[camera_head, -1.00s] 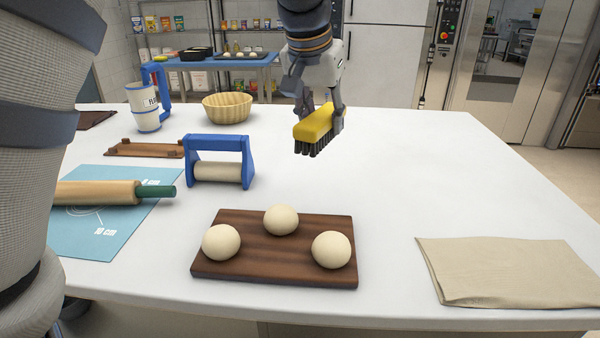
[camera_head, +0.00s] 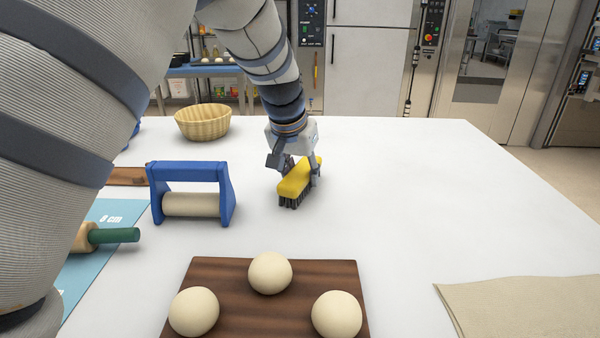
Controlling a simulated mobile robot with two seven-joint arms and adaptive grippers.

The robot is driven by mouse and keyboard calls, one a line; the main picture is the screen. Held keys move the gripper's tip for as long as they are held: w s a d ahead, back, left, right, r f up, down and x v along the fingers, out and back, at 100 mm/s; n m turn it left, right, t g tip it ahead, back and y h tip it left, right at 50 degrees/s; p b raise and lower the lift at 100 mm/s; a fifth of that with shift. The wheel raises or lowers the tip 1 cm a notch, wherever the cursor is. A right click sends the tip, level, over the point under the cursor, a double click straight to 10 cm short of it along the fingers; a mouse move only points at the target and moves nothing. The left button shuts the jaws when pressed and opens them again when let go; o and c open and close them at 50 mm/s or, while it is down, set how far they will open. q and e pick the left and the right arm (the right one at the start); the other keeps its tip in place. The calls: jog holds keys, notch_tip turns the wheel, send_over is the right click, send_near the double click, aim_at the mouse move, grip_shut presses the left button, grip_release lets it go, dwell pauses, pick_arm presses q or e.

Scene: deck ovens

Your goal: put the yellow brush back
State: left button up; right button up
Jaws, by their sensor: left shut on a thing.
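The yellow brush (camera_head: 296,182) has a yellow back and dark bristles that point down. My left gripper (camera_head: 298,173) is shut on it, with fingers on either side of the yellow back. The brush is low over the white table (camera_head: 420,210), right of the blue-framed roller; I cannot tell whether the bristles touch the surface. My left arm comes in from the left and covers much of that side of the view. My right gripper does not show.
The blue-framed roller (camera_head: 192,204), dough balls on a dark board (camera_head: 273,318) and a wicker basket (camera_head: 203,121) stand around the brush. A rolling pin (camera_head: 110,236) lies on a blue mat at left. A beige cloth (camera_head: 525,303) lies front right. The table's right middle is clear.

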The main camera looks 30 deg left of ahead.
aim_at(298, 173)
pick_arm(q)
jog(key=shift+s+d+r, duration=0.1)
jog(key=shift+s+r, duration=0.2)
jog(key=shift+w+f, duration=0.3)
jog(key=shift+w, duration=0.15)
jog(key=o, duration=1.2)
jog(key=shift+c, duration=0.2)
jog(key=shift+o, duration=0.2)
jog(key=shift+s+r, duration=0.1)
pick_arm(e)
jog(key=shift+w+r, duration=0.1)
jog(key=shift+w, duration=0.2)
pick_arm(q)
jog(key=shift+r, duration=0.1)
jog(key=p+v, duration=0.1)
jog(key=v, duration=0.5)
jog(key=shift+r, duration=0.3)
jog(key=v, duration=0.5)
jog(key=shift+s+r, duration=0.15)
jog(key=shift+s, duration=0.05)
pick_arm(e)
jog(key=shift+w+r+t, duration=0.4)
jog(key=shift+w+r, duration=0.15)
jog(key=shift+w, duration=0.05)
